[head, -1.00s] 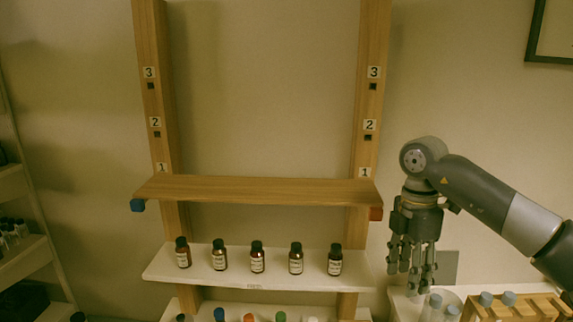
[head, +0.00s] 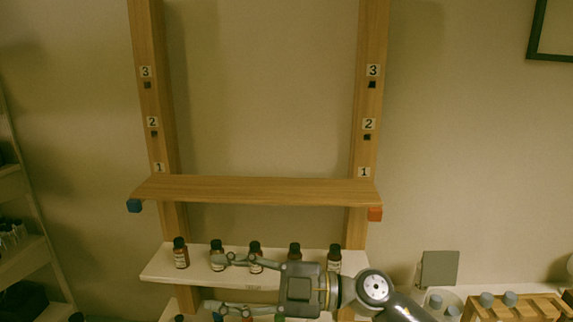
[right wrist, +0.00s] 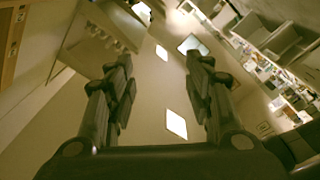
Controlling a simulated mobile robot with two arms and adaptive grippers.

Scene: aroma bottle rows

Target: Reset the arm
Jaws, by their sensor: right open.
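My right gripper (head: 218,283) is in front of the lower shelves in the head view, with its fingers pointing left. Its two finger sets are spread apart, open, with nothing between them. My right arm (head: 385,297) comes up from the bottom of the picture. The gripper overlaps part of the bottle row and hides much of the shelf below. I cannot tell whether it touches anything there. In the right wrist view the open fingers (right wrist: 158,62) show with only the blurred room beyond. My left gripper is not in view.
A wooden shelf (head: 255,190) spans two numbered posts. Brown bottles (head: 181,253) stand in a row on the white shelf (head: 160,270) below. At the right are a wooden rack (head: 535,308) with grey-capped bottles and a grey panel (head: 439,268). Space above the wooden shelf is free.

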